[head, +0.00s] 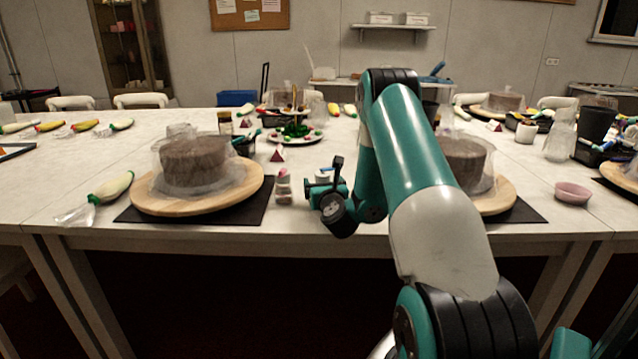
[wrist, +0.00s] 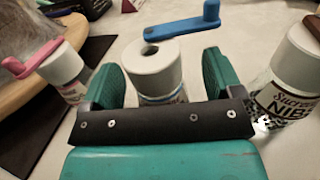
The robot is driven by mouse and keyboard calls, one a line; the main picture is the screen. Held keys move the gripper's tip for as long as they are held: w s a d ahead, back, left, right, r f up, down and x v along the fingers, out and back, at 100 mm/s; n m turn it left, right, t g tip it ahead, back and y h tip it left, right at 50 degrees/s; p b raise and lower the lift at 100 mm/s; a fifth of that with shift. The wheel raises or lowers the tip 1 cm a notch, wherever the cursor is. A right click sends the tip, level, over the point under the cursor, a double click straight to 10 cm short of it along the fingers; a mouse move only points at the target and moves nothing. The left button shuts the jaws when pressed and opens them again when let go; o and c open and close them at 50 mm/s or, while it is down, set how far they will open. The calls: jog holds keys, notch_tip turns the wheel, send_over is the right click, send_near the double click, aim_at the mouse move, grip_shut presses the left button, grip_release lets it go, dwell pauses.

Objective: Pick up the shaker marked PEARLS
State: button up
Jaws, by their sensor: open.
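My gripper (wrist: 163,80) is open in the wrist view, with one finger on each side of a white-capped shaker (wrist: 152,72). My gripper's dark palm bar hides most of that shaker's label, so I cannot read its name. A blue handled piece (wrist: 183,26) shows at its cap; I cannot tell whether they touch. Left of my gripper is a shaker with a pink piece on top (wrist: 66,76), its label unreadable. Right of it is a shaker reading "NIBS" (wrist: 290,80). In the head view my gripper (head: 322,190) is low over the table beside the pink-topped shaker (head: 283,187).
A covered brown cake (head: 194,160) on a wooden turntable (head: 165,204) stands left on a dark mat. Another covered cake (head: 466,163) stands right, behind my arm. A plate with green pieces (head: 294,134) lies farther back. The table's front edge is close to the shakers.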

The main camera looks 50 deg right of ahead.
jog(key=c, duration=1.1)
